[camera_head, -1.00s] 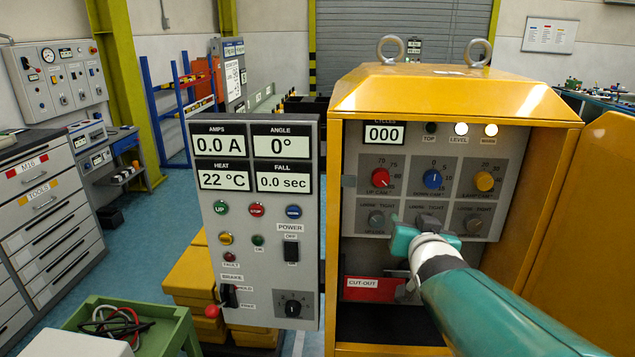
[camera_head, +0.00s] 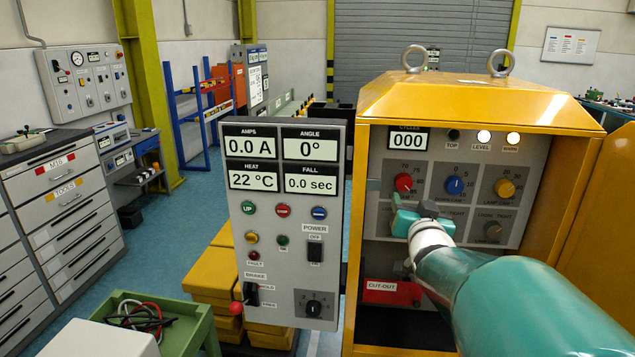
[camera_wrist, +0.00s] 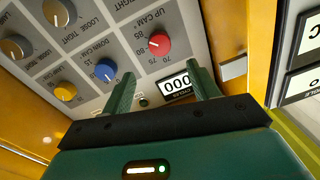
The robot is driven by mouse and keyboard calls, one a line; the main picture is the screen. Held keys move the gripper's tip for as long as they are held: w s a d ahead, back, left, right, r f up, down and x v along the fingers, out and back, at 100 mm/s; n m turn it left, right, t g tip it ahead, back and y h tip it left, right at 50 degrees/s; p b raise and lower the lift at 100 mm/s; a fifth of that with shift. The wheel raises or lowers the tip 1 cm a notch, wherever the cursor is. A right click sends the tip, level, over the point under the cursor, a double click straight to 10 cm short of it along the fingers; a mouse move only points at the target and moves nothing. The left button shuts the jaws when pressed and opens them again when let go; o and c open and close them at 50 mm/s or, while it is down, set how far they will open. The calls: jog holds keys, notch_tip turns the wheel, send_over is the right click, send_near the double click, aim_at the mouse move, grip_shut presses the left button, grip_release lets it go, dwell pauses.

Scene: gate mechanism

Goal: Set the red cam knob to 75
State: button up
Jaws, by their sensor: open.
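The red cam knob (camera_head: 403,182) is on the upper left of the grey cam panel, marked UP CAM. In the wrist view the red knob (camera_wrist: 159,43) shows whole, with a white pointer line and scale numbers around it; I cannot read its exact setting. My gripper (camera_head: 412,208) is just below the red knob in the head view and hides the grey knob under it. In the wrist view my gripper (camera_wrist: 163,82) has its fingers apart and empty, with the red knob beyond the fingertips, not between them.
A blue knob (camera_head: 454,185) and a yellow knob (camera_head: 504,188) stand right of the red one. Grey clamp knobs (camera_wrist: 16,47) form the other row. The yellow housing (camera_head: 365,250) frames the panel. The control box (camera_head: 285,270) stands close on the left.

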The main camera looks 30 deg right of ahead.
aim_at(405, 184)
jog(key=x, duration=0.9)
jog(key=shift+w+d, duration=0.2)
jog(key=shift+w, duration=0.1)
jog(key=c, duration=1)
